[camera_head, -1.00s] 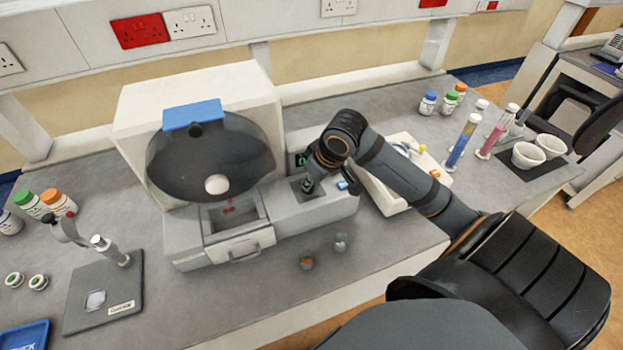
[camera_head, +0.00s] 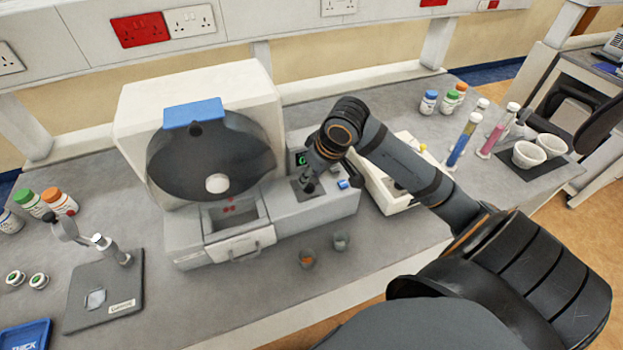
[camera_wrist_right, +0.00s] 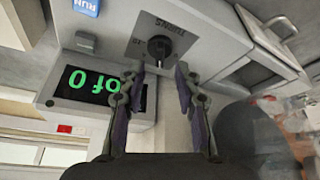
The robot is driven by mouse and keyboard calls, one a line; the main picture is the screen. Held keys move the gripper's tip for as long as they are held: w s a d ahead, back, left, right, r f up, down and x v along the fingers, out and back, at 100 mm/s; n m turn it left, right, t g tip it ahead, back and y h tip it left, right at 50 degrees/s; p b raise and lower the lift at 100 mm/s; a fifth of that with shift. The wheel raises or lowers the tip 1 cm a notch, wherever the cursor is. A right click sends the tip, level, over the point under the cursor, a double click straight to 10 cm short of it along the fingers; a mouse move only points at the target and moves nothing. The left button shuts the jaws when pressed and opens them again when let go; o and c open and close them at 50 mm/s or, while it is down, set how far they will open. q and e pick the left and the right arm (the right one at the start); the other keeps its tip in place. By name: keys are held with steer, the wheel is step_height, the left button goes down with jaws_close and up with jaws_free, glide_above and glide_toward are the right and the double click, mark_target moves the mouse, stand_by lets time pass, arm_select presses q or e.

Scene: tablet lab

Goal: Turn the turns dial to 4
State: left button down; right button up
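The turns dial (camera_wrist_right: 160,47) is a small black knob on a dark square plate with upside-down lettering in the right wrist view. The plate (camera_head: 298,194) also shows in the head view, on top of the grey machine's right section. My right gripper (camera_wrist_right: 162,72) is open, its two fingers apart on either side of the dial's near end. Whether they touch it I cannot tell. In the head view my right gripper (camera_head: 309,184) points down over the plate and hides most of the dial. My left gripper is in neither view.
A green-lit display (camera_wrist_right: 91,86) with upside-down characters including a zero and a blue RUN button (camera_wrist_right: 87,7) are near the dial. A white device (camera_head: 388,180) sits close to the right.

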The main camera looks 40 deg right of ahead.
mark_target(312, 185)
step_height(312, 185, up, 8)
steer(key=shift+f, duration=0.1)
stand_by(0.5)
